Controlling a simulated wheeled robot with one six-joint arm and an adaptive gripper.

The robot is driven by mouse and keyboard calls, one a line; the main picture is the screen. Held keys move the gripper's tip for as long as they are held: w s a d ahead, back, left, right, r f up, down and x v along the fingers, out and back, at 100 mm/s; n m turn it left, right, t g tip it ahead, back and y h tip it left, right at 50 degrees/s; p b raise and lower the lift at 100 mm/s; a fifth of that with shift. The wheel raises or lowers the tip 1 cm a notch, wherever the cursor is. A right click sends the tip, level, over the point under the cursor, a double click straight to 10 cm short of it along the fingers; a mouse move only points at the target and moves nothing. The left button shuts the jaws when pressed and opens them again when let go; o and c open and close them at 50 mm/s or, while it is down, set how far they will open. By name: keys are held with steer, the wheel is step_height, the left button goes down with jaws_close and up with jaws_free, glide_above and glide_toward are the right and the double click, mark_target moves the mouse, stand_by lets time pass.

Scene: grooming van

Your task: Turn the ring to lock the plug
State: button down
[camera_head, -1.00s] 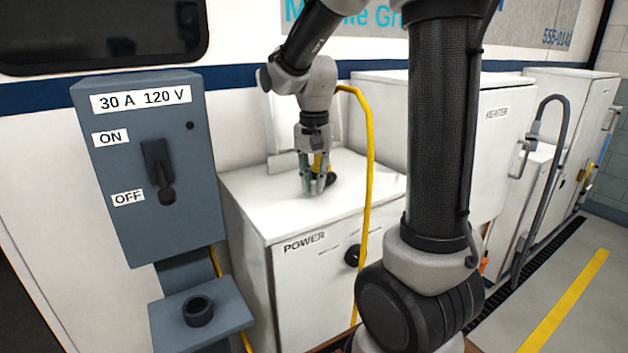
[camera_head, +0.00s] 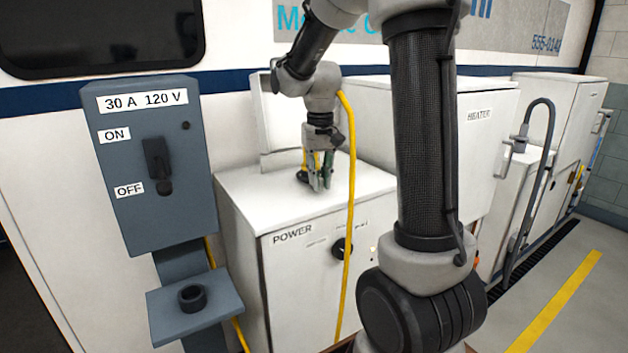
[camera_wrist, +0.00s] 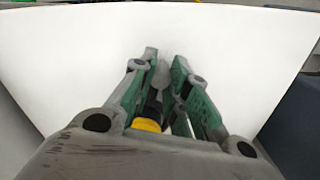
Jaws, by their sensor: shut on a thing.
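My gripper (camera_head: 319,184) points down at the white top of the POWER cabinet (camera_head: 262,196). Its green-sided fingers are shut on the plug (camera_head: 302,174), which is black and yellow and shows at their left side. In the wrist view the plug's yellow and black part (camera_wrist: 149,122) lies between the finger linkages, low in the picture. A yellow cable (camera_head: 351,190) runs from near my wrist down past the cabinet front. A round black fitting (camera_head: 342,247) sits on that front. I cannot make out a separate locking ring on the plug.
At left a grey switch box (camera_head: 152,215) has its lever near OFF. Below it a shelf (camera_head: 222,312) carries a black round holder (camera_head: 192,297), which looks empty. A raised lid (camera_head: 282,135) stands behind the cabinet top. The HEATER cabinet (camera_head: 485,150) stands at right.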

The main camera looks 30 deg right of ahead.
steer(key=d+n, duration=0.2)
steer(key=shift+s+d+n, duration=0.15)
steer(key=shift+n, duration=0.25)
steer(key=d+n, duration=0.2)
steer(key=shift+n, duration=0.3)
steer(key=d+n, duration=0.1)
steer(key=w+d+n, duration=0.1)
steer(key=n, duration=0.1)
steer(key=shift+w+d+n, duration=0.45)
steer(key=shift+d+n, duration=0.15)
steer(key=shift+n, duration=0.4)
steer(key=c, duration=1.3)
jaws_free()
steer(key=shift+d, duration=0.1)
step_height(320, 180, up, 12)
